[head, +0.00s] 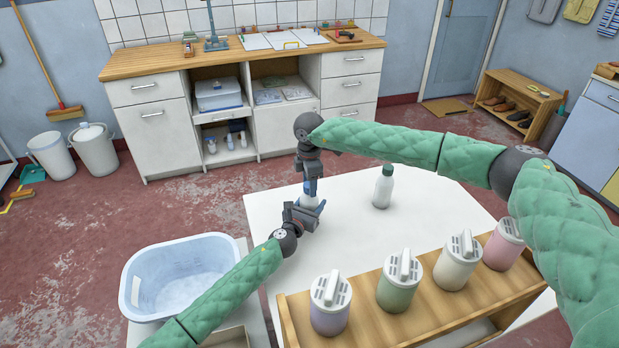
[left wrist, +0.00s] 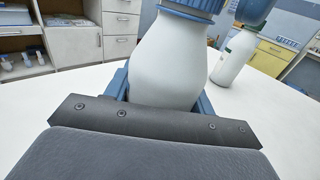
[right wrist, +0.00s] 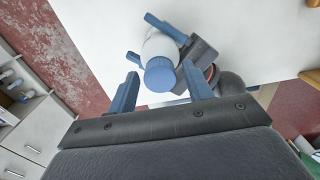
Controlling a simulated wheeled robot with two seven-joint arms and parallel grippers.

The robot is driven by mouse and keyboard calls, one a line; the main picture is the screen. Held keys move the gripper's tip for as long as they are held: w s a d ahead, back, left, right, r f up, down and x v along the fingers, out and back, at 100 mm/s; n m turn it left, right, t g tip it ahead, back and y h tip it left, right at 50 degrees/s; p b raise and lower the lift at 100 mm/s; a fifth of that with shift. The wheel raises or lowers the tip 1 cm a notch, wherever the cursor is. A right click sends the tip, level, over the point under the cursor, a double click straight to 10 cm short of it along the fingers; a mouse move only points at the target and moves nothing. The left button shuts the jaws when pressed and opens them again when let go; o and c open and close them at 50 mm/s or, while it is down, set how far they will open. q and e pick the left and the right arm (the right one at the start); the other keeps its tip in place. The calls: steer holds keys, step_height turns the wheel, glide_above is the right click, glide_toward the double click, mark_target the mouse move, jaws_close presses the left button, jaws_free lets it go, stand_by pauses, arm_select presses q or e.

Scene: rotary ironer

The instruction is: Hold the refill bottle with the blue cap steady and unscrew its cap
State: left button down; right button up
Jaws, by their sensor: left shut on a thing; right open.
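The refill bottle (head: 307,202), white with a blue cap, stands upright near the far left part of the white table. My left gripper (head: 314,209) is shut around its body; the left wrist view shows the white body (left wrist: 168,62) between the blue fingers, with the blue cap (left wrist: 196,5) cut off by the top edge. My right gripper (head: 310,186) points down from above. In the right wrist view the blue cap (right wrist: 160,76) lies between its open fingers, with a gap on each side. The head view mostly hides the cap.
A second white bottle (head: 383,188) with a dark green cap stands to the right on the table (head: 350,240). A wooden rack (head: 375,325) of several lidded canisters stands at the near side. A pale blue basket (head: 180,275) is at the left. The middle of the table is clear.

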steer(key=shift+c, duration=0.2)
steer(key=c, duration=1)
steer(key=shift+o, duration=0.2)
